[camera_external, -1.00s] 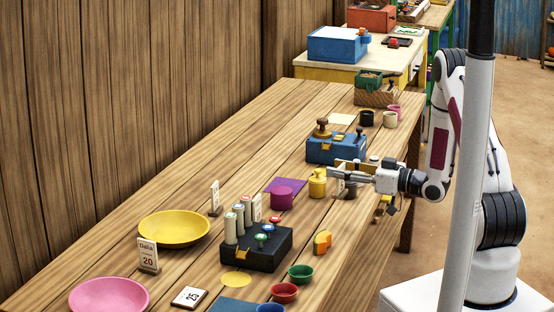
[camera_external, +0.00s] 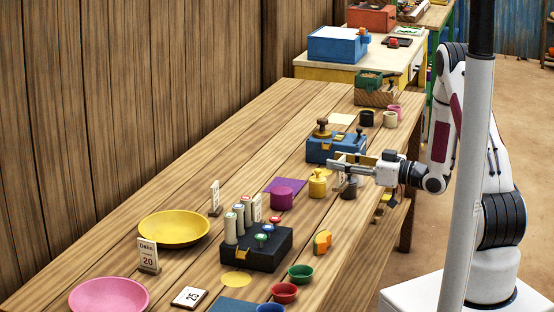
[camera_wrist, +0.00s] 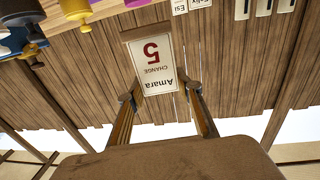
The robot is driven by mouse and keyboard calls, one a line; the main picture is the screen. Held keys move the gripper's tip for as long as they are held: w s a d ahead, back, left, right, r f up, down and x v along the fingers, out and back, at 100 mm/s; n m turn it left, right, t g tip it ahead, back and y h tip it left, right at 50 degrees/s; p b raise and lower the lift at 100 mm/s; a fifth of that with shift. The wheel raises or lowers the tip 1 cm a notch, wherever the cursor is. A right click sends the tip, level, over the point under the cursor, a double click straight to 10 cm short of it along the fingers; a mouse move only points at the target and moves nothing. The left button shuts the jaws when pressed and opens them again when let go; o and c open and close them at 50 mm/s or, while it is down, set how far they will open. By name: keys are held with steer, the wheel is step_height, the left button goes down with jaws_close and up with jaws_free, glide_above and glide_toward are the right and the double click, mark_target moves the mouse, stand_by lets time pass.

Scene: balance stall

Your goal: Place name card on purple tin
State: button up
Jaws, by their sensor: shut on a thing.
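My gripper (camera_external: 334,168) is shut on a white name card (camera_wrist: 152,60) marked "Amara", "5" and "CHANGE". The card has a brown edge and looks upside down in the wrist view, between the fingertips (camera_wrist: 160,94). In the external view my gripper is above the table, near the yellow and black weights; the card is hard to make out there. The purple tin (camera_external: 282,199), magenta in tone, stands on the table left of and nearer than my gripper.
A yellow weight (camera_external: 317,184) stands between the tin and my gripper, and a black weight (camera_external: 348,190) stands below my gripper. A blue box (camera_external: 325,151) is behind. A purple mat (camera_external: 294,184) lies beside the tin. A black box (camera_external: 262,254) with knobs stands nearer.

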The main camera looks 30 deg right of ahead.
steer(key=shift+a, duration=0.45)
steer(key=w+a+r, duration=0.2)
steer(key=w+a, duration=0.2)
steer(key=w, duration=0.3)
steer(key=w+a+r+n+g+y, duration=0.1)
steer(key=w+a+r, duration=0.2)
steer(key=w+a, duration=0.2)
steer(key=w, duration=0.3)
steer(key=shift+w+r, duration=0.3)
steer(key=shift+f, duration=0.1)
step_height(320, 180, down, 6)
steer(key=shift+f, duration=0.1)
steer(key=shift+f, duration=1.8)
